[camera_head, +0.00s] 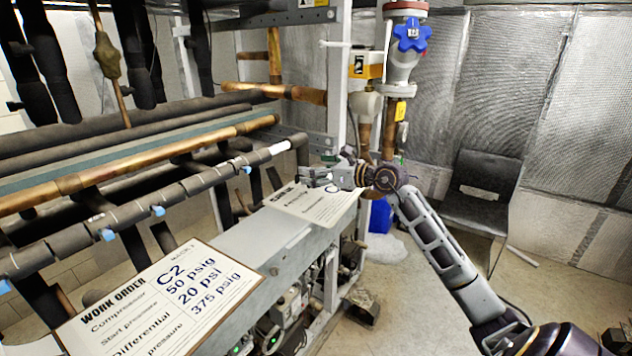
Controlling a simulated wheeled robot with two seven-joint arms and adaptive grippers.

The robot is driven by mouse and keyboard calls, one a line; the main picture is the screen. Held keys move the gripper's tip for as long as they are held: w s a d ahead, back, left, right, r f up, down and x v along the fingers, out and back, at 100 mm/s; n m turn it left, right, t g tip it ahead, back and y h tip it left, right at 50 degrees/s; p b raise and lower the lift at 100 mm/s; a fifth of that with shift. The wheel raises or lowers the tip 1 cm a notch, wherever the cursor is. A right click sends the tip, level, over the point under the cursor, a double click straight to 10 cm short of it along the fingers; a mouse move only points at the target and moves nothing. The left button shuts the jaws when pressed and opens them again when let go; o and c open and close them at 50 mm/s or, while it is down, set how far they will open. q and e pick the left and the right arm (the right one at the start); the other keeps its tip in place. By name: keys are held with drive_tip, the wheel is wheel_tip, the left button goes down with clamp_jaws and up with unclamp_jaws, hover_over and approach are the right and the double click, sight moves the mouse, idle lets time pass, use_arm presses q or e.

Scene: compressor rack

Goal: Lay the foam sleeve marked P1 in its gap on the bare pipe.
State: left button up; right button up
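A row of dark foam sleeves (70,240) covers the front pipe of the rack, with small blue tabs below it. A pale stretch (274,151) shows near the row's right end; I cannot tell if it is bare pipe. I can read no P1 mark on any sleeve. A bare copper pipe (150,157) runs behind the row. My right gripper (304,177) is just right of the row's right end, above the far placard; its fingers look apart, with nothing visible between them. My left gripper is out of view.
A work order placard (160,300) and a second placard (315,204) lie on the grey ledge (265,240). A valve with a blue handwheel (411,35) stands behind my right gripper. A dark chair (480,195) stands at the right.

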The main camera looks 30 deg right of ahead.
sight(316, 194)
drive_tip(key=shift+f, duration=0.2)
drive_tip(key=shift+f+p, duration=0.3)
drive_tip(key=shift+f, duration=1.6)
drive_tip(key=shift+f, duration=0.2)
drive_tip(key=o, duration=0.8)
drive_tip(key=shift+c, duration=0.2)
drive_tip(key=shift+r, duration=0.2)
